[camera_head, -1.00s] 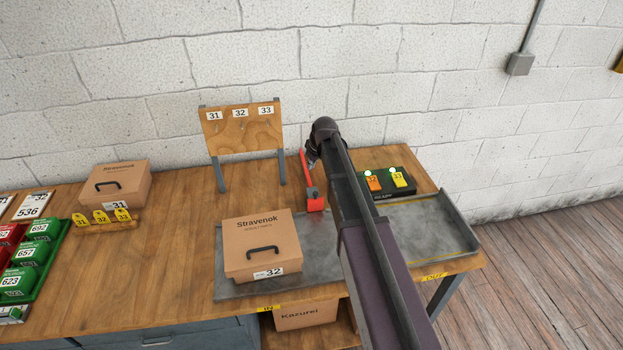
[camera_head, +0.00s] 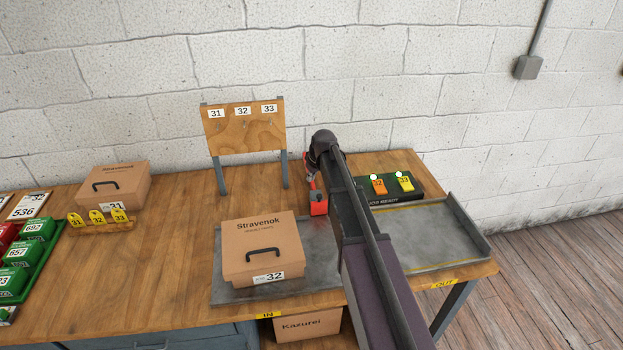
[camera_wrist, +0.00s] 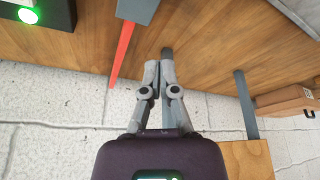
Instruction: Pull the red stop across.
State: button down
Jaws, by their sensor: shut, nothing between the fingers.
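The red stop is a thin red bar with a red block (camera_head: 318,207) and a grey bracket at its near end, on the bench at the back edge of the grey tray (camera_head: 325,235). In the wrist view the red bar (camera_wrist: 123,52) lies to the left of my fingers, with a visible gap. My gripper (camera_wrist: 159,68) is shut and empty, its tips over the wood near a grey post of the number board. In the head view my arm and wrist hide most of the fingers and part of the bar.
A box marked 32 (camera_head: 262,250) stands on the tray's left part; its right part is clear. A black unit (camera_head: 385,188) with orange and yellow tabs and green lamps stands right of my arm. The number board (camera_head: 244,128) stands on posts to the left.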

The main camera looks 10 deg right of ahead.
jog(key=shift+s+d+f+b, duration=0.2)
jog(key=shift+s+f+b, duration=0.2)
jog(key=shift+f+b, duration=0.15)
jog(key=shift+s+d+f+b, duration=0.25)
jog(key=shift+s+f+b, duration=0.25)
jog(key=shift+f, duration=0.2)
jog(key=shift+s+d+f+b, duration=0.2)
jog(key=shift+s+f+b, duration=0.15)
jog(key=shift+f+b, duration=0.2)
